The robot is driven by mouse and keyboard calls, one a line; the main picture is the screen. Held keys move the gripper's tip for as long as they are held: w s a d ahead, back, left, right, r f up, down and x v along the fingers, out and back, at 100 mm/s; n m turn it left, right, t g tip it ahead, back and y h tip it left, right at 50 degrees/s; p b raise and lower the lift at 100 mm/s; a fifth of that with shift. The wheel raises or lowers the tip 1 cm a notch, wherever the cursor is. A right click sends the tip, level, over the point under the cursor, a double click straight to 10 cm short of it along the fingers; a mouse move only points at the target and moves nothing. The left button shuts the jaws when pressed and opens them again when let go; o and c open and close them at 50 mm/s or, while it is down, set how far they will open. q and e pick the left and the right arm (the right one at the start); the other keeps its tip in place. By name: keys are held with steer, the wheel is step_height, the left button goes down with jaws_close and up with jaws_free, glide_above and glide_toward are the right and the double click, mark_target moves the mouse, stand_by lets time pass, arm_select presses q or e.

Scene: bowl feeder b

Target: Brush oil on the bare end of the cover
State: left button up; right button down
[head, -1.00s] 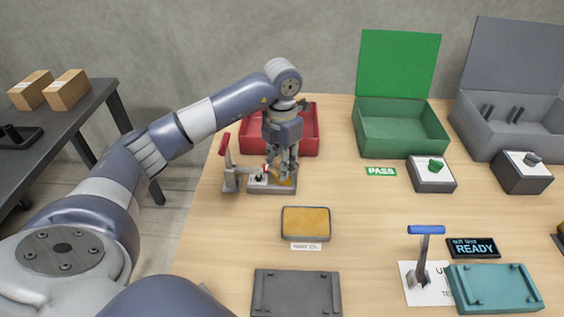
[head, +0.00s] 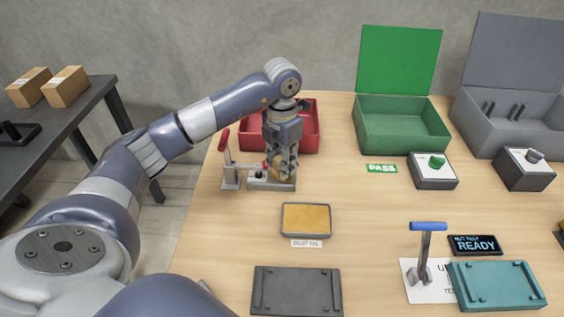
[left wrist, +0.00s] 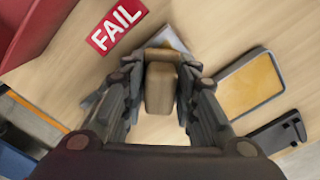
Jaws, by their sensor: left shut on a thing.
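My left gripper (head: 282,172) is over the right part of a grey fixture (head: 228,181) with a red-handled lever (head: 224,140). It is shut on a tan block-like thing (left wrist: 161,88), which looks like the brush's handle. The brush's tip is hidden. A small pale and dark part (head: 258,174) shows on the fixture beside the fingers; it may be the cover, but its bare end cannot be made out. The oil tray (head: 306,235), filled with amber, lies in front of the fixture; it also shows in the left wrist view (left wrist: 250,85). My right gripper is out of view.
A red bin (head: 308,125) stands behind my gripper, with a FAIL label (left wrist: 117,27) near it. Green (head: 400,130) and grey (head: 510,125) open bins stand at the back right. A dark plate (head: 296,290), a blue-handled lever (head: 427,240) and a teal plate (head: 497,285) lie nearer.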

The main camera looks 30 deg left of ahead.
arm_select(q)
steer(key=shift+f+b, duration=0.45)
steer(key=shift+f, duration=0.3)
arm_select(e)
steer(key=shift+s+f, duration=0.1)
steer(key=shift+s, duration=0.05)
arm_select(q)
steer(key=shift+f, duration=0.25)
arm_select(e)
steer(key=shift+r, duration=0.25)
